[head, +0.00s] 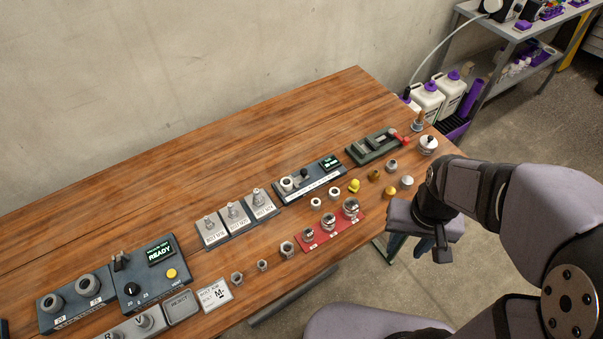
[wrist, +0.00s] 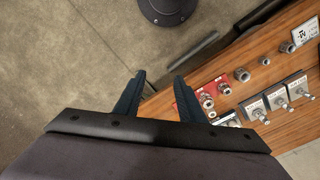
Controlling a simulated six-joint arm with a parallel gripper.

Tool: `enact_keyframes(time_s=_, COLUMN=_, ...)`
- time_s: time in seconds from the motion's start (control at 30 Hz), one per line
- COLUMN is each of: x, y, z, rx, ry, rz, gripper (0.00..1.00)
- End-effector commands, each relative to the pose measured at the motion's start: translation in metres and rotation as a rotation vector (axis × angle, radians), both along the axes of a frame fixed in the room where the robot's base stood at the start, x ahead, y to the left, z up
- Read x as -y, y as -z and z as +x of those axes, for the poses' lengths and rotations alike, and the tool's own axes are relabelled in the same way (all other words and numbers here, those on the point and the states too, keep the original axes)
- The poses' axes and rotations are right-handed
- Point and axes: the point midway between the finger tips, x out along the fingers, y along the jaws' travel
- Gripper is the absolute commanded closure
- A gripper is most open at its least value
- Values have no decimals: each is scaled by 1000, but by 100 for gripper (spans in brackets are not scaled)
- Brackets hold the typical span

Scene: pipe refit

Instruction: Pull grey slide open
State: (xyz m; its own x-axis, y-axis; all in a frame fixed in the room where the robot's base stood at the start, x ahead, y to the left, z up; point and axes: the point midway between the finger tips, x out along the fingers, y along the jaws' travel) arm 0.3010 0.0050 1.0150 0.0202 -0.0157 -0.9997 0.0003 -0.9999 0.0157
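No part is clearly marked as the grey slide. A dark blue panel (head: 309,181) at mid-bench carries a grey cylinder (head: 287,184), a black knob and a small lit display. Behind it, a green fixture (head: 374,146) has a greyish inset bar and a red handle (head: 398,138). I cannot tell which of these holds the slide. My gripper (wrist: 158,82) is open and empty, its two blue-grey fingers well apart. In the head view it hangs off the bench's front right edge, pointing down and touching neither device.
A red mat (head: 325,233) with metal fittings lies near the front edge; loose nuts and caps surround it. Grey plates (head: 240,232) with studs and a READY control box (head: 146,272) stand left. Bare wood (head: 200,180) is clear along the back. A shelf (head: 520,50) stands far right.

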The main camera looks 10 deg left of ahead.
Motion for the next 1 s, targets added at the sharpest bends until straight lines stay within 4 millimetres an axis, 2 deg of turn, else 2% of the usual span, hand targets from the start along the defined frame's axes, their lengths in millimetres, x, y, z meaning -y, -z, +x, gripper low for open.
enact_keyframes(time_s=0.17, x=-30, y=15, z=65, rx=59, ry=-14, rz=-34, gripper=64)
enact_keyframes(time_s=0.27, x=-63, y=26, z=110, rx=113, ry=-17, rz=-49, gripper=64)
enact_keyframes(time_s=0.4, x=-124, y=46, z=167, rx=199, ry=-20, rz=-53, gripper=64)
enact_keyframes(time_s=0.5, x=-171, y=60, z=196, rx=256, ry=-18, rz=-41, gripper=64)
enact_keyframes(time_s=0.6, x=-214, y=72, z=215, rx=305, ry=-15, rz=-23, gripper=64)
enact_keyframes(time_s=0.7, x=-247, y=81, z=226, rx=340, ry=-11, rz=-5, gripper=64)
enact_keyframes(time_s=0.83, x=-271, y=86, z=232, rx=367, ry=-7, rz=11, gripper=64)
enact_keyframes(time_s=1.0, x=-279, y=87, z=234, rx=375, ry=-3, rz=17, gripper=64)
